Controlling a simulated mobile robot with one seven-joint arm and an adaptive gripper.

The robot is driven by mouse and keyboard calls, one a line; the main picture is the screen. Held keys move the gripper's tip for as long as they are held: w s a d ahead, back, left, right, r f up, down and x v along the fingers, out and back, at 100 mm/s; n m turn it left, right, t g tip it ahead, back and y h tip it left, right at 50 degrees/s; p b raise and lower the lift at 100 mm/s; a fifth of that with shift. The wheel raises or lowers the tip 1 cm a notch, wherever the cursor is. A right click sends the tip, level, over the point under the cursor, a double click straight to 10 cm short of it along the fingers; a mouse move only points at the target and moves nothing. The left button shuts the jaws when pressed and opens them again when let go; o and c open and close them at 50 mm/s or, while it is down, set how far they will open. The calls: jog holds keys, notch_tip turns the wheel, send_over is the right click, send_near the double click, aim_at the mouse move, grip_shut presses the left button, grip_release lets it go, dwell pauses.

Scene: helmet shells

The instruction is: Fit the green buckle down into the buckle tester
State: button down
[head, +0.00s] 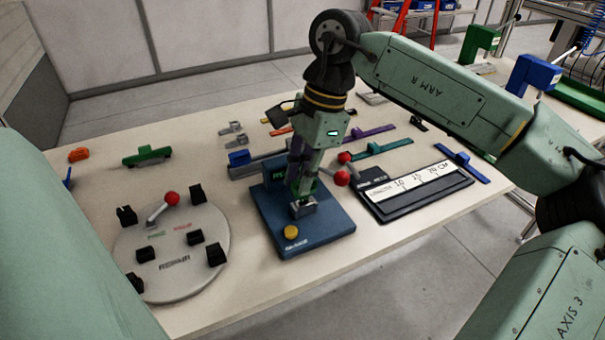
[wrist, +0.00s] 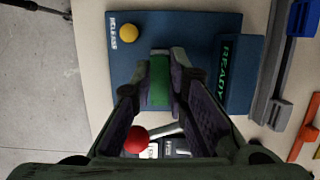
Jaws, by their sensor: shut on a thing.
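The buckle tester is a blue base (head: 325,228) with an upright panel and a yellow button (head: 291,232). In the wrist view its base (wrist: 190,28) shows with a panel reading READY (wrist: 225,75). My gripper (head: 302,190) points down over the tester, and its fingers (wrist: 159,80) are shut on the green buckle (wrist: 159,85). The buckle is right at the tester's grey socket (head: 303,207). The fingers hide much of the buckle and socket, so I cannot tell how deep the buckle sits.
A black measuring board (head: 415,190) lies right of the tester. A round plate (head: 172,250) with black blocks and a red-knobbed lever lies to the left. A green part (head: 147,155) and an orange part (head: 78,154) lie at the back left. Coloured straps lie behind.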

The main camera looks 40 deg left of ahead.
jog(key=shift+w+b+x, duration=0.25)
jog(key=shift+b+x, duration=0.6)
jog(key=shift+x, duration=0.3)
jog(key=c, duration=1.5)
grip_release()
jog(key=shift+d+f, duration=0.1)
jog(key=v, duration=1.2)
jog(key=shift+d, duration=0.1)
